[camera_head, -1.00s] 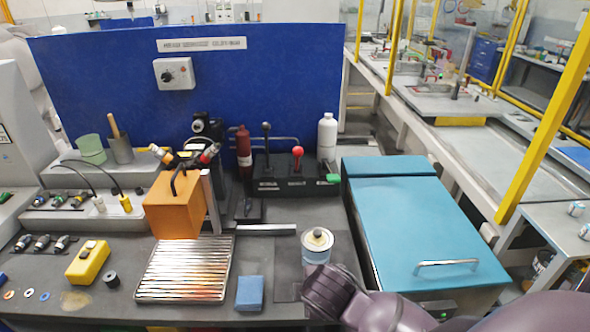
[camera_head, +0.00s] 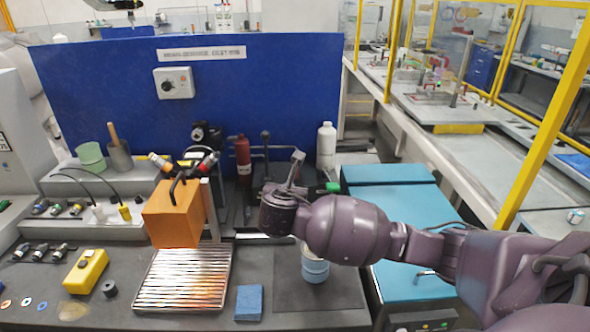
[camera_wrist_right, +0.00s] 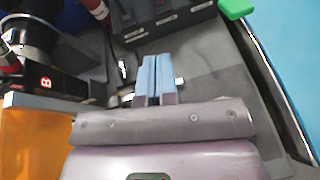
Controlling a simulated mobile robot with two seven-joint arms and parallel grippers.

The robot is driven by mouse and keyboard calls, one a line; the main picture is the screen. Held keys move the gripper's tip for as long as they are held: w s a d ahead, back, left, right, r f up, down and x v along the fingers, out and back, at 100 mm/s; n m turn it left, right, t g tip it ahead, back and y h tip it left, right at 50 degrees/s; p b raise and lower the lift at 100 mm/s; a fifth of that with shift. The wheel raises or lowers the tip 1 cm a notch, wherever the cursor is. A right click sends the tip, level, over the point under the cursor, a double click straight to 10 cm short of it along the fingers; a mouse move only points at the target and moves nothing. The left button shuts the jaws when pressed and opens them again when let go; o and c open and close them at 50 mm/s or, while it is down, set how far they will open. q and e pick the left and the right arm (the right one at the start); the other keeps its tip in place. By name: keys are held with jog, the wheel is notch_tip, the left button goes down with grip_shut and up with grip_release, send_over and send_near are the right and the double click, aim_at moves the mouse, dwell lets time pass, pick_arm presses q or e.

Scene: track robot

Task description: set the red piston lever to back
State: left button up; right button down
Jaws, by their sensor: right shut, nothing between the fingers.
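The red piston lever is hidden in the head view behind my right gripper (camera_head: 298,157), and it does not show in the wrist view. Its black lever box (camera_wrist_right: 165,18) lies at the top of the wrist view, with pale label plates on its front. A black-knobbed lever (camera_head: 265,142) stands just left of my gripper in the head view. My right gripper's fingers are closed together and empty; in the right wrist view their blue-grey tips (camera_wrist_right: 155,70) point toward the box, apart from its visible front. My left gripper is out of view.
A red bottle (camera_head: 243,155) and a white bottle (camera_head: 327,145) stand either side of the box. A can (camera_head: 315,265) is below my right arm. An orange block (camera_head: 172,218) stands left, by a metal grate (camera_head: 182,278). A blue panel (camera_head: 110,75) rises behind.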

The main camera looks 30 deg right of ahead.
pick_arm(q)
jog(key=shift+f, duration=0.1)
pick_arm(e)
jog(key=shift+w+r, duration=0.1)
jog(key=shift+d, duration=0.1)
pick_arm(q)
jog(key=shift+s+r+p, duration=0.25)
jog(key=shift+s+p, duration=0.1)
jog(key=shift+p, duration=0.35)
pick_arm(e)
jog(key=r+x, duration=0.2)
jog(key=x, duration=1)
jog(key=shift+w+d+r, duration=0.15)
jog(key=shift+w+d, duration=0.45)
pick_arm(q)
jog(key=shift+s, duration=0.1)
pick_arm(e)
jog(key=shift+w, duration=0.15)
